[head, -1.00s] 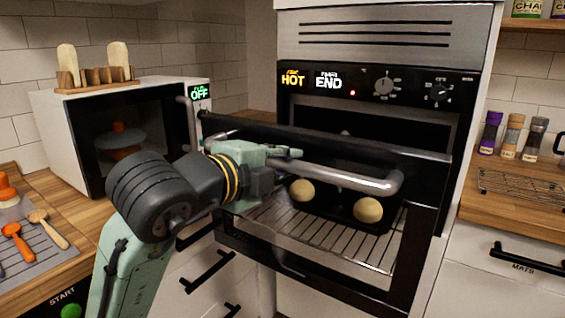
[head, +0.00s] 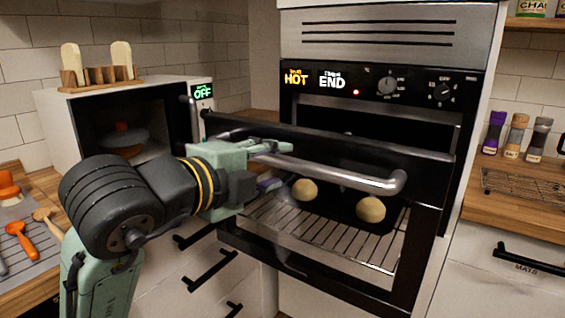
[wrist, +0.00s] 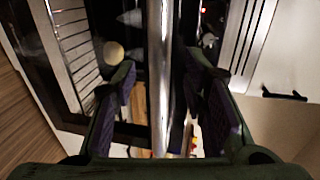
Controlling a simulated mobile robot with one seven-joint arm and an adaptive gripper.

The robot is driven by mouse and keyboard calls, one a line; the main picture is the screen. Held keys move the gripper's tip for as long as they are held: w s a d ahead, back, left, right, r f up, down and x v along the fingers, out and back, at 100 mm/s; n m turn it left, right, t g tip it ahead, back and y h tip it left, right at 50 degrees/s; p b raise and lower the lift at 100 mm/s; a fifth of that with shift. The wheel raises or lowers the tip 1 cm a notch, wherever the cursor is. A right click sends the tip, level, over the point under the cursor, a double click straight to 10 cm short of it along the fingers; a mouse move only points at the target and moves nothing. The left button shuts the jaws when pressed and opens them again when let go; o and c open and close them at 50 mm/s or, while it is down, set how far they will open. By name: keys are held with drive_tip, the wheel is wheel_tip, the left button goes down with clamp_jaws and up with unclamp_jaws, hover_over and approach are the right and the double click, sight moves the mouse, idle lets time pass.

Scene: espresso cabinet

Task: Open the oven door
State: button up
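The oven door (head: 420,215) is black with a glass window and a long metal handle (head: 330,174). It is tilted a little forward at the top, with a dark gap between it and the oven (head: 400,35). My gripper (head: 278,150) is at the left part of the handle. In the wrist view, the handle bar (wrist: 160,75) runs between the two fingers of my gripper (wrist: 162,98). The fingers are apart, with room visible on both sides of the bar, so I see no grip on it. Part of the handle's left end is hidden by my gripper.
Two round buns (head: 370,210) sit on a dark tray inside, above a wire rack (head: 330,235). The oven panel reads HOT and END. A cooling rack (head: 520,185) and jars are on the right counter.

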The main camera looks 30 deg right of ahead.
drive_tip(key=v, duration=0.7)
drive_tip(key=shift+a, duration=0.3)
drive_tip(key=shift+s+r, duration=0.1)
